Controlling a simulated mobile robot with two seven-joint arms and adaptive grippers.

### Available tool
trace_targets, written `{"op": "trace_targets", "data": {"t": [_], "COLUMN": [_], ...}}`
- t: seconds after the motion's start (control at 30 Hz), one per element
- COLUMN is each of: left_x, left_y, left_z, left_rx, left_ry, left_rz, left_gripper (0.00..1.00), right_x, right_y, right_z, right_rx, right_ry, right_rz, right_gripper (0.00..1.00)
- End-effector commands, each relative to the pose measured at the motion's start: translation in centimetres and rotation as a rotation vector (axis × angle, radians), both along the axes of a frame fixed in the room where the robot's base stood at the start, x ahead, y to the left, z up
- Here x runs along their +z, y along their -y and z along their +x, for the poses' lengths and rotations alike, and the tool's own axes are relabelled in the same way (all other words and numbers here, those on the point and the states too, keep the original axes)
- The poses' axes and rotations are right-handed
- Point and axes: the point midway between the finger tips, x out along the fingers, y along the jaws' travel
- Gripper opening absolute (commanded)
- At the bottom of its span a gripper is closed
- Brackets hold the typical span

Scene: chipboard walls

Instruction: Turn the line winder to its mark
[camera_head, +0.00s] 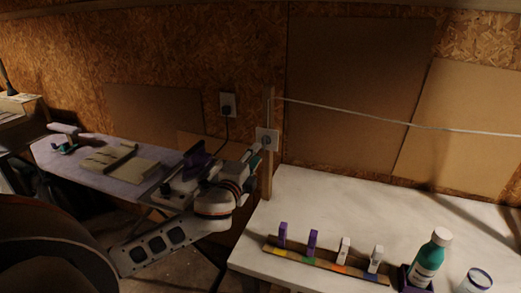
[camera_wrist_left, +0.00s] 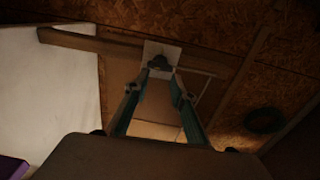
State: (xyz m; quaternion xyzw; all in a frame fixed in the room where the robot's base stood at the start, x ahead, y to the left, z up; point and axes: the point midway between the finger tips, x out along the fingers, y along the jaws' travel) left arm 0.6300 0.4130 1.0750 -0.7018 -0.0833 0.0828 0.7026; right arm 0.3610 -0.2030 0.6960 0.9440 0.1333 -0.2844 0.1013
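The line winder is a pale plate with a dark knob (camera_head: 266,140) on an upright wooden post at the wall. In the left wrist view the dark knob (camera_wrist_left: 159,62) sits ahead on its pale plate (camera_wrist_left: 168,50). My left gripper (camera_head: 257,151) reaches toward it from the lower left. Its two teal fingers (camera_wrist_left: 160,80) stand apart, with their tips at the near edge of the knob; I cannot tell whether they touch it. The mark on the winder is too small and dark to make out. My right gripper is not in view.
A pale line (camera_head: 400,118) runs right from the post. A white table (camera_head: 330,205) holds a wooden rack (camera_head: 325,262) with purple and white pieces, a teal bottle (camera_head: 428,262) and a white jar (camera_head: 476,281). A wall socket (camera_head: 228,102) with a cable is left of the post.

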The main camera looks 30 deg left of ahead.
Motion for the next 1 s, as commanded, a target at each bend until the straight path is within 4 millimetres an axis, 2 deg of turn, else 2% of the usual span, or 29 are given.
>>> {"op": "trace_targets", "data": {"t": [0.3,0.67,0.7,0.77,0.8,1.0], "left_x": [0.0,0.1,0.4,0.5,0.3,0.3], "left_y": [-0.9,-2.1,-2.2,-2.2,-2.1,-1.9], "left_z": [3.4,7.3,7.3,7.2,7.2,7.1], "left_rx": [0.002,0.006,0.006,0.006,0.006,0.005], "left_ry": [0.002,0.005,-0.009,-0.035,-0.033,-0.033], "left_rz": [0.000,0.001,0.072,0.182,0.160,0.152], "left_gripper": [0.25,0.27,0.34,0.39,0.41,0.39], "right_x": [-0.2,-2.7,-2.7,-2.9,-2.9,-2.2], "right_y": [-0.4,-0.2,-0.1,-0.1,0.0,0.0], "right_z": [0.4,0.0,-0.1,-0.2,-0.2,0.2], "right_rx": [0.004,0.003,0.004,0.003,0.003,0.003], "right_ry": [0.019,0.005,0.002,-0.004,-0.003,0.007], "right_rz": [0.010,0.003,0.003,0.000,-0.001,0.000], "right_gripper": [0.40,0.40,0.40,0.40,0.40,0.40]}}
